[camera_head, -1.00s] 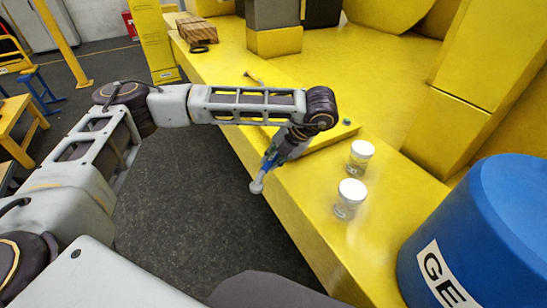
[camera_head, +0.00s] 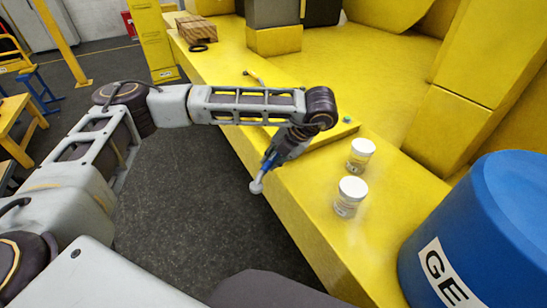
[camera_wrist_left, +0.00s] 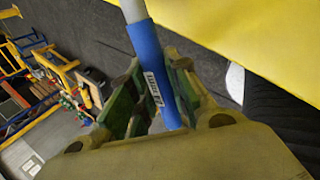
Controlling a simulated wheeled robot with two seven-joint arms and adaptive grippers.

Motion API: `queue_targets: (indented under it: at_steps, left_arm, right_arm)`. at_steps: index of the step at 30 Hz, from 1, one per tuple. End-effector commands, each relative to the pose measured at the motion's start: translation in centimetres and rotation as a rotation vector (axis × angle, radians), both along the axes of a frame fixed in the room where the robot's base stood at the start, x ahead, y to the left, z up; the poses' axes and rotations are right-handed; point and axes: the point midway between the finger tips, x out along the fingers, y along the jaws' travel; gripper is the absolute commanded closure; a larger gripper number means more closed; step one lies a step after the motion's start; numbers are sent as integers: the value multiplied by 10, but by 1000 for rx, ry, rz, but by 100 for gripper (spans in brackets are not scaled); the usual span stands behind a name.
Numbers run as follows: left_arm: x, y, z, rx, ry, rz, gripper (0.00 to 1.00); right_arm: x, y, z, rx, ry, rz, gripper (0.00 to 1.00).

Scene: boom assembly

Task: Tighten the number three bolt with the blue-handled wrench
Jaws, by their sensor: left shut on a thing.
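The blue-handled wrench (camera_head: 267,168) is in my left gripper (camera_head: 276,153), at the near edge of the yellow boom. Its pale round end (camera_head: 256,187) points down and toward me, beyond that edge. In the left wrist view, the gripper (camera_wrist_left: 153,88) is shut on the blue handle (camera_wrist_left: 150,65), which has a small white label; a grey shaft runs out of the top. A small green piece (camera_head: 347,120) shows on the yellow plate right of my wrist. I cannot tell which bolt is number three; my forearm hides part of the plate. My right gripper is not in view.
Two white-lidded jars (camera_head: 360,154) (camera_head: 350,196) stand on the yellow surface to the right. A blue drum (camera_head: 485,225) is at the lower right. A small dark-tipped item (camera_head: 252,77) lies beyond my forearm. A wooden block (camera_head: 196,29) and black ring (camera_head: 198,48) sit farther back.

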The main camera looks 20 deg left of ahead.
Motion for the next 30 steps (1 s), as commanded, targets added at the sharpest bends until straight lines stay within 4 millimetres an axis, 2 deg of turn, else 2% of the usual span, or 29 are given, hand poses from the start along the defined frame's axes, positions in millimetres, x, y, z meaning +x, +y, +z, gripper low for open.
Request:
queue_targets:
  at_steps: [30]
  left_arm:
    - [1, 8, 1, -1, 0, -65, 100]
  right_arm:
    - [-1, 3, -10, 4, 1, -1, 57]
